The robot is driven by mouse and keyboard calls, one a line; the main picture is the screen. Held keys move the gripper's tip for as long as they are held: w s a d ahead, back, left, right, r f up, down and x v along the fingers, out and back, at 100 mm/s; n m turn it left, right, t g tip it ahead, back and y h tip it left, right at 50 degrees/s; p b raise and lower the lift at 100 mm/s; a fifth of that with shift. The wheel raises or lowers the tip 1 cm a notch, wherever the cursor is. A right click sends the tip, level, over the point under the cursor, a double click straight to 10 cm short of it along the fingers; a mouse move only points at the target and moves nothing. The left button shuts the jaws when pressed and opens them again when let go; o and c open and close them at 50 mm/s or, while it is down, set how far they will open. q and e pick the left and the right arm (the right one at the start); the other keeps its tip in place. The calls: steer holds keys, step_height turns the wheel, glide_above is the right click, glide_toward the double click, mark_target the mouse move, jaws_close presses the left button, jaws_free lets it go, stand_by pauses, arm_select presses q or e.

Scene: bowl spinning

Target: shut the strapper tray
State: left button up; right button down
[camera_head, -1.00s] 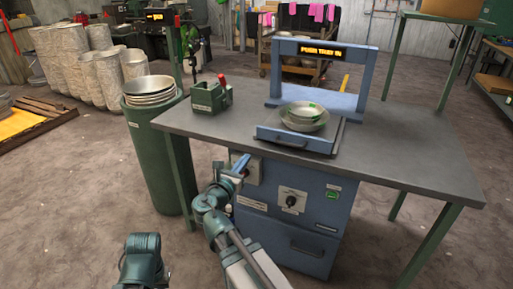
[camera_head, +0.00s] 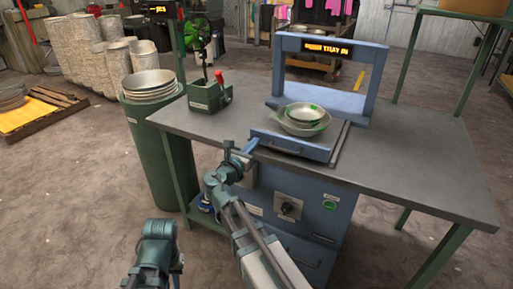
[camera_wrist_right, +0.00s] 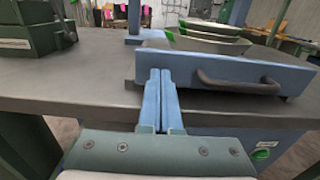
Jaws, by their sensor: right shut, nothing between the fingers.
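The blue strapper tray (camera_head: 283,144) sticks out at the front of the strapper (camera_head: 370,111) on the grey table. It has a dark handle on its front, also seen in the wrist view of the tray (camera_wrist_right: 215,68). Nested metal bowls (camera_head: 303,121) with green marks sit on the tray. My right gripper (camera_head: 248,147) is shut and empty, with its blue fingers (camera_wrist_right: 161,78) pointing at the left part of the tray's front, left of the handle. I cannot tell whether they touch it. My left gripper is not visible; only part of that arm shows at the bottom.
The grey table (camera_head: 420,160) has free room on the right. A green tool with a red knob (camera_head: 209,95) stands on its left. A green drum with stacked bowls (camera_head: 150,83) stands left of the table. The strapper's display (camera_head: 327,48) is lit with orange text.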

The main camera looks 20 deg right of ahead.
mark_target(270, 129)
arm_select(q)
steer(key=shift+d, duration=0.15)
arm_select(e)
steer(key=shift+w+d, duration=0.15)
steer(key=x, duration=2.6)
steer(key=shift+w+d, duration=0.15)
steer(key=shift+w, duration=0.15)
steer(key=shift+w+d, duration=0.15)
steer(key=shift+w+d+r, duration=0.1)
steer(key=shift+w, duration=0.05)
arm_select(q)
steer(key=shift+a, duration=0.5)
arm_select(e)
steer(key=v, duration=1.5)
steer(key=shift+d, duration=0.1)
